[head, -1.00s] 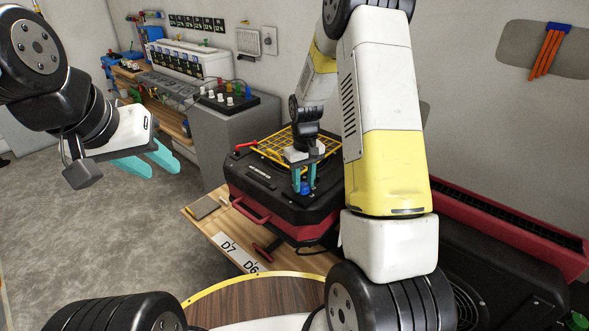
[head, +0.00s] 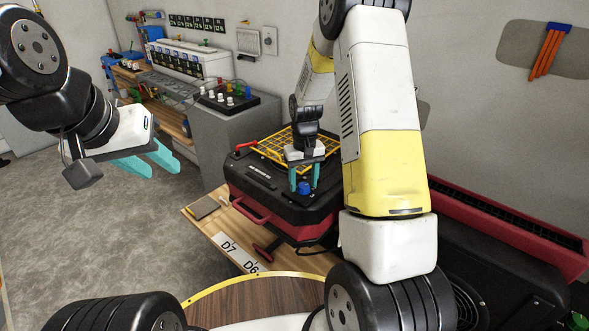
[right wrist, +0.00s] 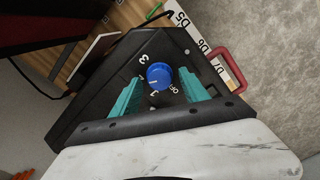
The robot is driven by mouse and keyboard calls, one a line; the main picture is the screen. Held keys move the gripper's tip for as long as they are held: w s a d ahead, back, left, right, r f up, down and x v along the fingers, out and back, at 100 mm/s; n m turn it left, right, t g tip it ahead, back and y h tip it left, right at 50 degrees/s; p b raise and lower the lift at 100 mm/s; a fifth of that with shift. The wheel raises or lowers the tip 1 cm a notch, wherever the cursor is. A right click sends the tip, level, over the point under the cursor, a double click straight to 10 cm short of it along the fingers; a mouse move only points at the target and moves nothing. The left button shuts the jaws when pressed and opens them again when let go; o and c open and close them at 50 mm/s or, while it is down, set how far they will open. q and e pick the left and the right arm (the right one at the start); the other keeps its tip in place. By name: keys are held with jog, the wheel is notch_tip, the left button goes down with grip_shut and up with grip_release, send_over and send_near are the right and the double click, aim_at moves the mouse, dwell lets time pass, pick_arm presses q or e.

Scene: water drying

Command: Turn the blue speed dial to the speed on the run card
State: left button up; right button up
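The blue speed dial (head: 304,188) sits on the top of a black and red machine (head: 270,205). In the right wrist view the blue dial (right wrist: 159,76) has a pale pointer mark and is ringed by white markings, including a 3 and OFF; I cannot read the setting surely. My right gripper (head: 304,178) is open, its teal fingers (right wrist: 160,92) spread on either side of the dial with gaps, gripping nothing. My left gripper (head: 158,165) is open and empty over the floor at the left. I cannot pick out a readable run card.
A yellow grid rack (head: 285,150) lies on the machine behind the dial. Labels D7 and D6 (head: 240,252) mark the wooden table edge in front. A grey cabinet with a control box (head: 228,99) stands behind. The floor at left is clear.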

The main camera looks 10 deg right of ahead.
jog(key=shift+r, duration=0.1)
notch_tip(320, 180, up, 8)
jog(key=shift+f, duration=0.2)
dwell(0.4)
notch_tip(320, 180, up, 9)
jog(key=t, duration=0.2)
send_over(304, 185)
jog(key=s, duration=0.5)
jog(key=s+r+t, duration=0.1)
jog(key=s+r, duration=0.2)
jog(key=s, duration=0.3)
jog(key=s+a+r+t+y, duration=0.1)
jog(key=s+r, duration=0.3)
jog(key=s, duration=0.3)
jog(key=s+a+r+m+t+y, duration=0.1)
jog(key=s+r+t, duration=0.1)
jog(key=s, duration=0.5)
jog(key=shift+a+r, duration=0.25)
jog(key=shift+r, duration=0.6)
